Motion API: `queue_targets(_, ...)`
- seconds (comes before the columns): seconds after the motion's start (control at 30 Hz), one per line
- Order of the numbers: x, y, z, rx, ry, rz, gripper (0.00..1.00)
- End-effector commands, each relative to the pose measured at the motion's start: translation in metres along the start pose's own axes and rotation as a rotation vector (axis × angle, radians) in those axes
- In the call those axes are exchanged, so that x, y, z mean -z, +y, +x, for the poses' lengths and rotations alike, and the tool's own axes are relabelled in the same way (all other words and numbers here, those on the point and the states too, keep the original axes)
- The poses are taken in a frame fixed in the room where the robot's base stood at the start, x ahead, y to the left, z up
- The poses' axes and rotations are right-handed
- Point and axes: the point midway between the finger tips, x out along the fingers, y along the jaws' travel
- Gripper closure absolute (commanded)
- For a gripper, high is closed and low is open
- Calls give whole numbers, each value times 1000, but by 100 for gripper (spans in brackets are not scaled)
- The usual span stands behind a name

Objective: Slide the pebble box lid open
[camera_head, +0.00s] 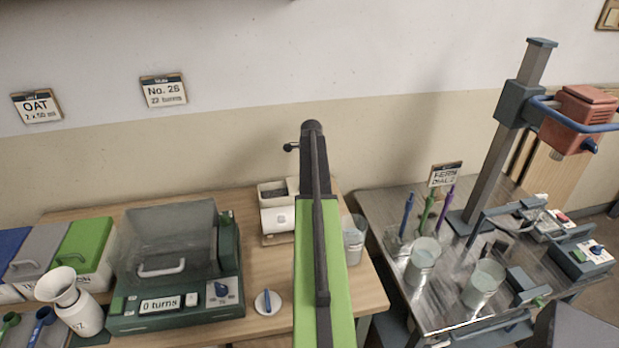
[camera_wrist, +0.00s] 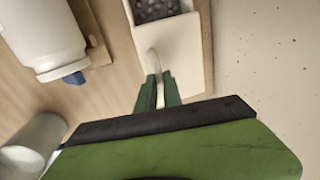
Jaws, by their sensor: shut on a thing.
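The pebble box is a white box with dark pebbles (camera_wrist: 155,8) showing in its open end at the top of the wrist view. Its cream lid (camera_wrist: 182,55) covers the rest of the box, nearer my gripper. My gripper (camera_wrist: 158,85) has green fingers, shut on the lid's thin curved handle (camera_wrist: 153,62). In the head view, the box (camera_head: 264,199) stands at the back of the wooden table by the wall, its pebbles showing at the left. My green and black arm hides its right part and my fingers there.
A glass beaker (camera_head: 353,243) stands right of my arm. A machine with a clear cover (camera_head: 170,240) is at left. The wall is close behind.

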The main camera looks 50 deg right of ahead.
Motion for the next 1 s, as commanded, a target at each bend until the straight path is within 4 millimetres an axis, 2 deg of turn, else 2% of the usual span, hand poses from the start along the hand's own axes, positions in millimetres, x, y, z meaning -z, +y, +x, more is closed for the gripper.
queue_targets(0.07, -5, -1, 0, 1, 1, -6, 100)
queue_targets(0.1, -8, -1, 0, 1, 0, -8, 87)
queue_targets(0.27, -13, 0, 0, -1, -2, -14, 67)
queue_targets(0.53, -16, 0, 0, -2, -3, -17, 67)
queue_targets(0.67, -16, 0, -6, -3, -3, -17, 67)
queue_targets(0.87, -16, -1, -37, -3, -3, -17, 67)
queue_targets(1.0, -16, -2, -69, -3, -3, -17, 67)
